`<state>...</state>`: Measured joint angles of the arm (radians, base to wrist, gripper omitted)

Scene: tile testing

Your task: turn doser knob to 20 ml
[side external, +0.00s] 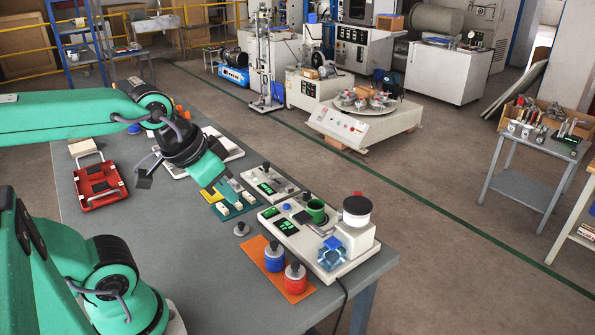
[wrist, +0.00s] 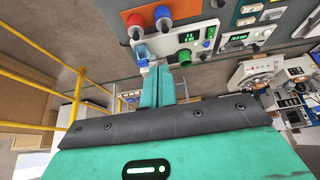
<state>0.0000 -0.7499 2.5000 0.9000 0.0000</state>
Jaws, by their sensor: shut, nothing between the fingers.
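A long white bench device (side external: 335,273), likely the doser, stands near the table's right edge with lit green displays, a green cup (side external: 316,209) and a dark-topped white container (side external: 357,208). A clear blue part (side external: 331,253) sits at its near end. I cannot tell which part is its dosing knob, and no setting is readable. My gripper (side external: 228,193) is shut and empty, above the table to the left of the device and apart from it. In the wrist view my gripper (wrist: 170,69) has its two teal fingers together, with the device (wrist: 172,46) beyond the tips.
Blue-bodied (side external: 274,257) and red-bodied (side external: 295,278) bottles stand on an orange mat (side external: 257,246) before the device. A smaller white instrument (side external: 268,183) stands behind it. A red case (side external: 100,184) lies at left. The grey table (side external: 180,260) is clear front centre.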

